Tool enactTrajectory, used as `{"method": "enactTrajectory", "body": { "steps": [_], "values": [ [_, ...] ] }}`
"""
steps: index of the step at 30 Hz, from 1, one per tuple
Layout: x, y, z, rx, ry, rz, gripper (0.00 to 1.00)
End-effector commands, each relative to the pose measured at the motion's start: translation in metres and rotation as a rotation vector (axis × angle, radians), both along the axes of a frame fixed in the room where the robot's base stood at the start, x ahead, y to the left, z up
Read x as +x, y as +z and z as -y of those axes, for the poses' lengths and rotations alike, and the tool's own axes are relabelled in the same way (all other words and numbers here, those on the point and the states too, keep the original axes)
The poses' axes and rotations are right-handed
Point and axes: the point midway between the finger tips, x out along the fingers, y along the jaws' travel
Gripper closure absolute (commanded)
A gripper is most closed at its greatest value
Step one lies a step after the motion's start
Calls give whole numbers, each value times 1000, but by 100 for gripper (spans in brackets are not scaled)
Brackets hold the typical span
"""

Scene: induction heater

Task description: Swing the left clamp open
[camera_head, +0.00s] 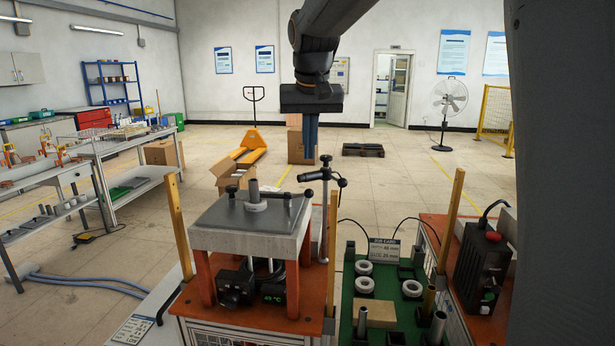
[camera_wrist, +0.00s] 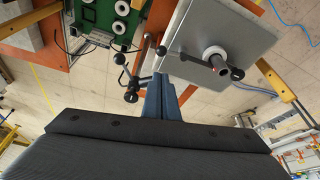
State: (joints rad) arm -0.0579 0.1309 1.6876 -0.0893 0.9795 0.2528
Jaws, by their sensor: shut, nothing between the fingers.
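My gripper (camera_head: 311,160) hangs fingers-down in the head view with its blue fingers together and empty. A post (camera_head: 323,215) with a dark cross handle (camera_head: 325,174) and ball knobs stands at the right edge of the heater's grey plate (camera_head: 225,218). The fingertips appear just above or behind this handle; the gap is unclear. The wrist view shows the fingertips (camera_wrist: 160,82) beside the handle's knobs (camera_wrist: 130,96). On the plate, a dark bar (camera_head: 280,195) with ball knobs lies by an upright tube (camera_head: 254,194). I cannot tell which part is the left clamp.
A black control box (camera_head: 482,265) stands farther right. Wooden posts (camera_head: 178,228) rise around the bench.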

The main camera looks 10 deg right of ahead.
Motion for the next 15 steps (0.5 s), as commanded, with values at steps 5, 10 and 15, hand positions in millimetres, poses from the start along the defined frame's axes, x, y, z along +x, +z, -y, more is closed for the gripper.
{"method": "enactTrajectory", "body": {
  "steps": [5,10,15],
  "values": [
    [4,-11,1,0,0,-3,100],
    [12,-38,2,0,0,-6,100],
    [22,-65,4,0,0,-4,100]
  ]
}}
